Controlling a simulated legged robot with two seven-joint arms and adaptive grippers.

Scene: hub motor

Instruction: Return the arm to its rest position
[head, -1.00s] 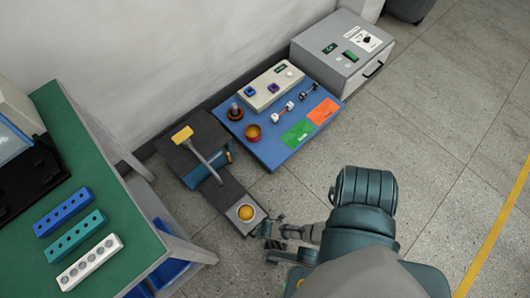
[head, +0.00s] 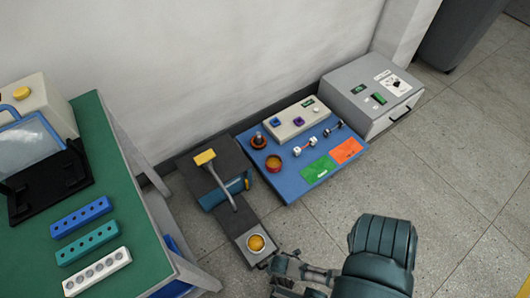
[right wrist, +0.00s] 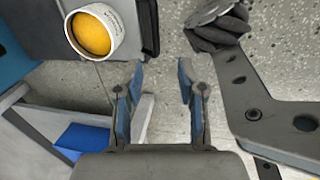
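My right arm (head: 378,258) comes in from the bottom right of the head view. My left gripper is not in view.
The dark stand (head: 238,222) carries a yellow-topped press (head: 205,157). Behind it lies a blue board (head: 292,184) with small parts, next to a grey box (head: 371,111). A green table (head: 118,164) with socket blocks is at left. Speckled floor is clear at right.

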